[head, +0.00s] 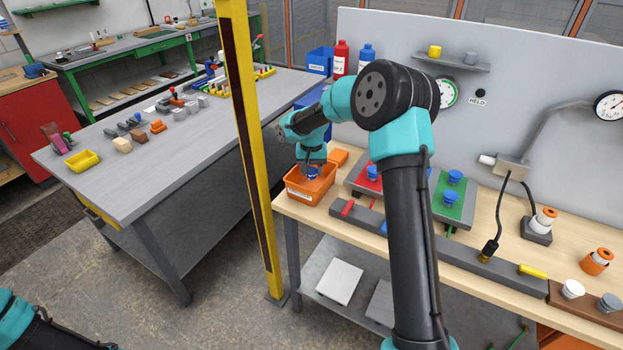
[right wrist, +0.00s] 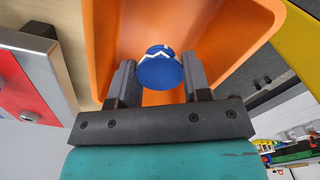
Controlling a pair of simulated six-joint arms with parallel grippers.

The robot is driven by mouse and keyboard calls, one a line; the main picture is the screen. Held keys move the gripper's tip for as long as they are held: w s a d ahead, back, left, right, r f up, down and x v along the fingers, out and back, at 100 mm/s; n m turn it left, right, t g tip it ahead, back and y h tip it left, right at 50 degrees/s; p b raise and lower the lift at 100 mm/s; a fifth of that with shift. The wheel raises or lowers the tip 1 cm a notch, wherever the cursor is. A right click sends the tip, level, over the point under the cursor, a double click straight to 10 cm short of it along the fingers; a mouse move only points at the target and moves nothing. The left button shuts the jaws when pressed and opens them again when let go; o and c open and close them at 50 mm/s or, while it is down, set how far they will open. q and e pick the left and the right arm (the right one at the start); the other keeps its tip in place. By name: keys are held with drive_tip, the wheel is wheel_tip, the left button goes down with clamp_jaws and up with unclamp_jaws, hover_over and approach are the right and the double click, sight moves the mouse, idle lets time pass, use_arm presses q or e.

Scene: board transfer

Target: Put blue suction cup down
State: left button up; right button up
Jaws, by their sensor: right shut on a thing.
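The blue suction cup (right wrist: 160,70) sits between the fingers of my right gripper (right wrist: 160,82) in the right wrist view. The gripper is shut on it. The orange bin (right wrist: 110,30) surrounds the cup and fingertips in that view. In the head view the right gripper (head: 312,168) points down at the orange bin (head: 308,193), with the blue cup (head: 312,175) at its tip. I cannot tell whether the cup touches the bin's floor. Of my left arm only a part shows at the lower left; its gripper is out of view.
A red plate (head: 361,182) and a green plate (head: 453,215) with blue cups stand right of the bin. A yellow post (head: 253,130) rises close to its left. A grey bar (head: 455,258) lies along the bench front. Blue bins stand behind.

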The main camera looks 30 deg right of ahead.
sight(311, 178)
drive_tip(key=shift+f, duration=1.85)
drive_tip(key=o, duration=1)
drive_tip(key=shift+f, duration=0.15)
wheel_tip(311, 178, up, 12)
drive_tip(key=shift+r, duration=0.2)
